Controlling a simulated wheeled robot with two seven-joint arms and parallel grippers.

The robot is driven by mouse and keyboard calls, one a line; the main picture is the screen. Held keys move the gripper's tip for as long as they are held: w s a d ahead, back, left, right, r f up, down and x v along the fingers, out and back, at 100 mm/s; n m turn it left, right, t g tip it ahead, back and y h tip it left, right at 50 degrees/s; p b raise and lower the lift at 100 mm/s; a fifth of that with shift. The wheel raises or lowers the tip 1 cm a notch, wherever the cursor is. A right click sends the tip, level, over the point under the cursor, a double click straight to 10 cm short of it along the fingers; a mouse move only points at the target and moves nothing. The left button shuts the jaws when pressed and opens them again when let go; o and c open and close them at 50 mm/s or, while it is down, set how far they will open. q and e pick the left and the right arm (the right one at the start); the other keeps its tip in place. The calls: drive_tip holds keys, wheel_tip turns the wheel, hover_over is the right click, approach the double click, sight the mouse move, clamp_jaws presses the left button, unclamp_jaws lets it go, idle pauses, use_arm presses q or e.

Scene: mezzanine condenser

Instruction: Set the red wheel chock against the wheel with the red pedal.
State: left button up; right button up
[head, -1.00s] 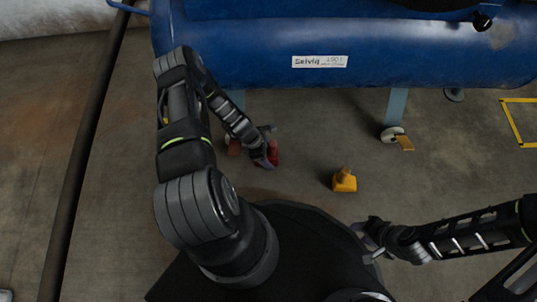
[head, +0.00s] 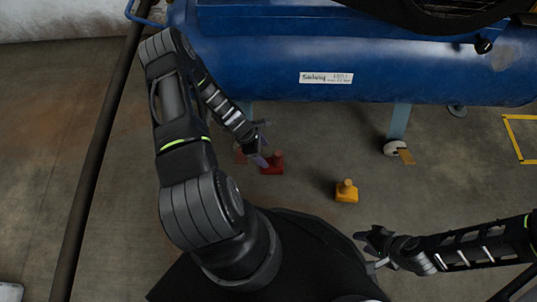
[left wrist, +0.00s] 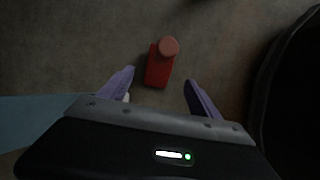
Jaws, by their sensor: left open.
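The red wheel chock (head: 272,164), a block with a round knob, sits on the floor below the left end of the blue tank. My left gripper (head: 262,145) is open just above and beside it. In the left wrist view the chock (left wrist: 160,68) lies ahead of the spread purple fingers (left wrist: 158,90), touching neither. A dull red piece, seemingly the red pedal (head: 240,157), shows left of my gripper; its wheel is hidden behind the gripper. Whether the chock touches that wheel cannot be told. My right gripper (head: 366,245) hangs low at the right, away from the chock.
A yellow chock (head: 346,191) stands on the floor right of the red one. A white wheel (head: 393,148) with a yellow pedal (head: 406,156) is under the tank (head: 400,80). A dark pipe (head: 95,150) runs along the left. Floor between the chocks is clear.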

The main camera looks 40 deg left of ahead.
use_arm(q)
drive_tip(key=shift+s+a+r, duration=0.2)
drive_tip(key=shift+r, duration=0.35)
idle(0.5)
